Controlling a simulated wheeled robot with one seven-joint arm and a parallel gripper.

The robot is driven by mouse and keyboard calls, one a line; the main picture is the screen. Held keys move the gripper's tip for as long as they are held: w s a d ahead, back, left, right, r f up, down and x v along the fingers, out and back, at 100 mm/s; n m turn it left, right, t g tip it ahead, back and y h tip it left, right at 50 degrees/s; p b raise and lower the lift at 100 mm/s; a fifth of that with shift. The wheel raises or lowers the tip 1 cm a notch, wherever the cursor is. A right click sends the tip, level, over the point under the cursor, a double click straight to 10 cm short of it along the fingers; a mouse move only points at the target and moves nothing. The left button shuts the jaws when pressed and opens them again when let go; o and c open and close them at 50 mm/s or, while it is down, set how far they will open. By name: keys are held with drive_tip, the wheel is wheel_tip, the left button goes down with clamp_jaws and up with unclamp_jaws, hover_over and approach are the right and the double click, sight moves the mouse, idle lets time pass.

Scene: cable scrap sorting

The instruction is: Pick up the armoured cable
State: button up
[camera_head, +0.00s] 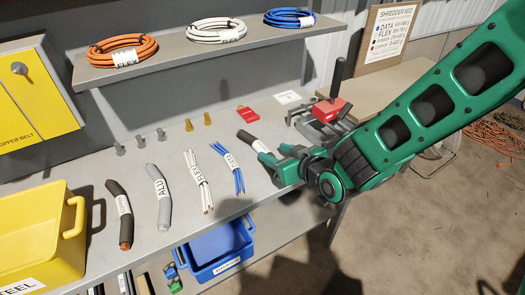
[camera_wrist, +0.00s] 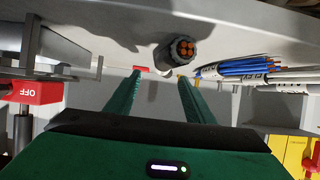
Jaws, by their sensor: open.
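The armoured cable (camera_head: 250,141) looks to be the short dark grey piece with a white label on the bench, right of the blue data wires. Its far end shows in the head view; my gripper covers its near end. In the wrist view, the cut end of the cable (camera_wrist: 178,50) faces me, a dark ring around several copper cores. My gripper (camera_head: 274,160) is open at the cable's near end. In the wrist view, its two green fingers (camera_wrist: 160,78) point toward the cable, with the cut end just beyond the tips, nearer the right finger. Nothing is held.
A black copper-ended piece (camera_head: 122,215), a grey ALU piece (camera_head: 159,197), white flex wires (camera_head: 198,180) and blue data wires (camera_head: 231,166) lie to the left. A red-and-grey tool (camera_head: 335,110) stands close right. A yellow bin (camera_head: 45,240) and a blue bin (camera_head: 218,248) are nearby.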

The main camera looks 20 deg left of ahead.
sight(265, 149)
drive_tip(key=shift+x, duration=3.05)
drive_tip(key=shift+s+a, duration=0.1)
drive_tip(key=shift+s, duration=0.1)
clamp_jaws()
